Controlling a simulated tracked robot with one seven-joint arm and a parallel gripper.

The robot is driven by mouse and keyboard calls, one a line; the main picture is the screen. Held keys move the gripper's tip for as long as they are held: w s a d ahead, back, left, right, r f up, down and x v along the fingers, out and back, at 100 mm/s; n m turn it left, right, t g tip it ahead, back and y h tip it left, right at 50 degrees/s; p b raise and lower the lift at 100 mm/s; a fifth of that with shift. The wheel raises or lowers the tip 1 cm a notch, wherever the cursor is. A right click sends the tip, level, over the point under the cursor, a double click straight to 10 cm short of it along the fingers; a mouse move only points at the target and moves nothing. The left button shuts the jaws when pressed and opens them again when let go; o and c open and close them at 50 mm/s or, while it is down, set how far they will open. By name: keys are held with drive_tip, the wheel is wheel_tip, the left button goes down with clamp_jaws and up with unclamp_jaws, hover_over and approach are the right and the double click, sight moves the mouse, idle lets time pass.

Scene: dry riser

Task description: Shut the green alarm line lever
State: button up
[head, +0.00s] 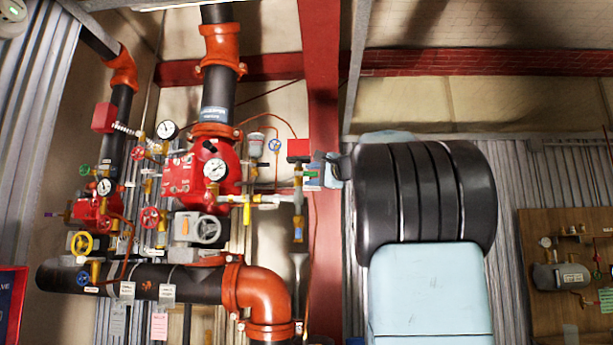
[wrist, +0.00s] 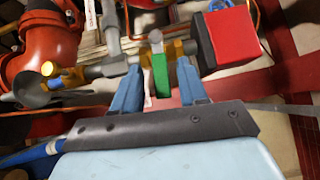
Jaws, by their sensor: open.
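The green alarm line lever (wrist: 160,75) sits on a brass valve (wrist: 174,49) in the wrist view and points down the picture toward my palm. My gripper (wrist: 157,82) is open, with one blue finger on each side of the lever. A gap shows on the left; on the right the finger is close, and I cannot tell whether it touches. In the head view the green lever (head: 311,174) is a small patch beside my gripper (head: 322,171), at the pipe by the red column. My arm hides what lies behind it.
A red box (head: 299,150) is just above the lever; in the wrist view this box (wrist: 232,38) is close to the right finger. A yellow lever (head: 247,213) and a grey gear-operated valve (head: 197,230) are to the left. A red column (head: 322,110) stands behind.

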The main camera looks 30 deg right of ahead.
drive_tip(key=shift+w+a, duration=0.1)
drive_tip(key=shift+w, duration=0.4)
clamp_jaws()
